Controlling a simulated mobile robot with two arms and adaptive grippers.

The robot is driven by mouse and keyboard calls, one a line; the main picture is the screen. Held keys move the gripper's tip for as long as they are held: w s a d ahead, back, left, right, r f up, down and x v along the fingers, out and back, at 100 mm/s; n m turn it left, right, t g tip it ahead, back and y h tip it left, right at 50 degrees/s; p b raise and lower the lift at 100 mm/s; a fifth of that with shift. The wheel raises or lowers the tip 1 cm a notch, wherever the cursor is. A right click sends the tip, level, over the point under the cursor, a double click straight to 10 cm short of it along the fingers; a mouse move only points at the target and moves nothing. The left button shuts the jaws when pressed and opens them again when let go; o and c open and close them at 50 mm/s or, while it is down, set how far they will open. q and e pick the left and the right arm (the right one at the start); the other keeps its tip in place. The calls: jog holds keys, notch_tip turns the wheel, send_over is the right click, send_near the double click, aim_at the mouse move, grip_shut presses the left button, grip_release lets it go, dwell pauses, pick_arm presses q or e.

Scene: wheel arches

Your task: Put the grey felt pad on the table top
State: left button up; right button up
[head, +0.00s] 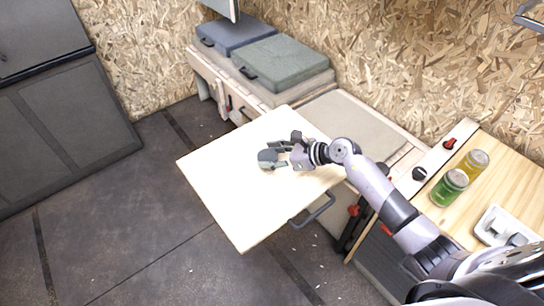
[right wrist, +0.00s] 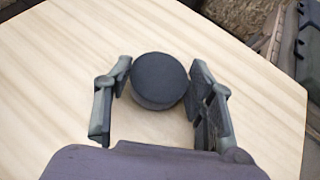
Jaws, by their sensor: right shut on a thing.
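The table top (head: 225,190) is a pale wooden board in the middle of the head view. It also fills much of the right wrist view (right wrist: 45,85). My right gripper (head: 273,154) is over the board, its arm coming in from the right. In the right wrist view, the grey felt pad (right wrist: 159,78) is a dark round disc between the two fingers of my right gripper (right wrist: 160,85), which is shut on it. I cannot tell whether the pad touches the board. In the head view the fingers mostly hide the pad. My left gripper is not in view.
The board around my gripper is clear. Dark floor lies to the left.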

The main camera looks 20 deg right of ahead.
jog(key=shift+f, duration=0.2)
jog(key=shift+f, duration=0.2)
jog(key=o, duration=0.9)
jog(key=shift+r, duration=0.1)
jog(key=shift+c, duration=0.2)
jog(key=shift+r, duration=0.2)
jog(key=shift+s+d, duration=0.2)
jog(key=shift+d, duration=0.1)
jog(key=b+v, duration=0.1)
jog(key=v, duration=1)
jog(key=shift+s+r, duration=0.1)
jog(key=shift+r, duration=0.05)
